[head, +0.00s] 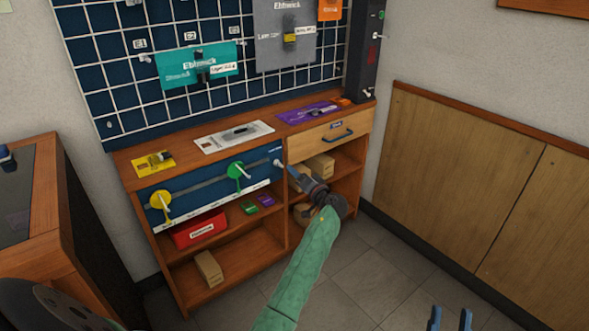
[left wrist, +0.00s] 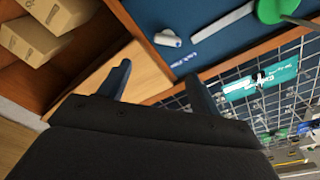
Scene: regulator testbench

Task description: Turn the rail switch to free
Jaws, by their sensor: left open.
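A blue panel (head: 207,185) on the front of the bench carries a grey rail with a yellow round piece (head: 160,201) and a green round piece (head: 236,171). A small white knob, seemingly the rail switch (head: 278,163), is at the panel's right end. It also shows in the left wrist view (left wrist: 168,38), with small white lettering beside it that I cannot read. My left gripper (head: 291,170) is close to the knob's right. Its open fingers show in the left wrist view (left wrist: 157,72), apart from the knob. My right gripper (head: 450,316) is open and empty at the bottom edge.
A wooden drawer (head: 330,135) with a dark handle is right of the panel. Shelves below hold cardboard boxes (head: 209,268) and a red box (head: 199,229). A wire grid board (head: 120,70) stands behind. The floor (head: 400,250) at right is clear.

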